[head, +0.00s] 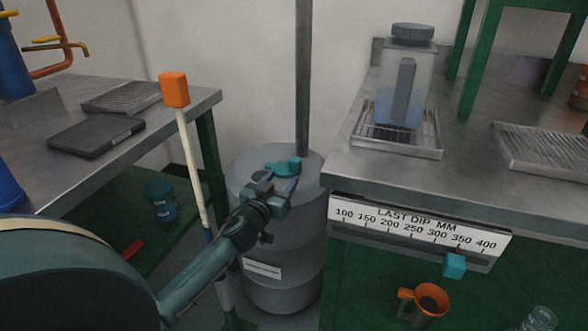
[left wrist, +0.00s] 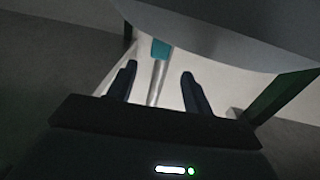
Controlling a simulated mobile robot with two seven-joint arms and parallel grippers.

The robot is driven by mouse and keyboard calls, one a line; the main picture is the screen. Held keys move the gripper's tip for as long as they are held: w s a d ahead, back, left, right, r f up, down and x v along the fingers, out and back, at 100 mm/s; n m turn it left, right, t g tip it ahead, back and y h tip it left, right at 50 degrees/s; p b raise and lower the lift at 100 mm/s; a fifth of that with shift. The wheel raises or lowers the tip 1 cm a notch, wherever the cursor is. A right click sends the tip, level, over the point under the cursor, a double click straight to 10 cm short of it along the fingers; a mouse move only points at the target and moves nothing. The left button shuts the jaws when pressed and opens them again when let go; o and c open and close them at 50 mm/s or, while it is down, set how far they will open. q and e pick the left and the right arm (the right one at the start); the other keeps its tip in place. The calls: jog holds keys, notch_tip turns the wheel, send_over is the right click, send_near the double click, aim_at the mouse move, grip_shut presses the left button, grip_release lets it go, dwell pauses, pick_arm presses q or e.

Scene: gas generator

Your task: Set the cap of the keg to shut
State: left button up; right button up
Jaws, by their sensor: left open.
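The keg (head: 282,275) is a grey drum standing on the floor between two benches. A teal cap (head: 283,165) shows on its top, near the foot of a grey upright pipe. My left gripper (head: 288,186) is over the keg's top, just in front of the cap, and partly hides the top. It is open and looks empty. In the left wrist view the two dark fingers (left wrist: 159,88) stand apart, with a small teal piece (left wrist: 160,49) beyond them. I cannot tell whether the gripper touches the cap, or how far the cap is turned. My right gripper is not in view.
The right bench (head: 350,175) stands close beside the keg and carries a clear jug (head: 405,85) on a rack. A dip gauge (head: 415,230) is on its front. A pole with an orange top (head: 174,90) stands left of the keg, by the left bench (head: 207,101).

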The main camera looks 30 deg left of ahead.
aim_at(293, 165)
pick_arm(q)
jog(key=w, duration=0.2)
jog(key=w+a+b, duration=0.1)
jog(key=w, duration=0.5)
jog(key=shift+a+b, duration=0.15)
jog(key=shift+b, duration=0.2)
grip_shut()
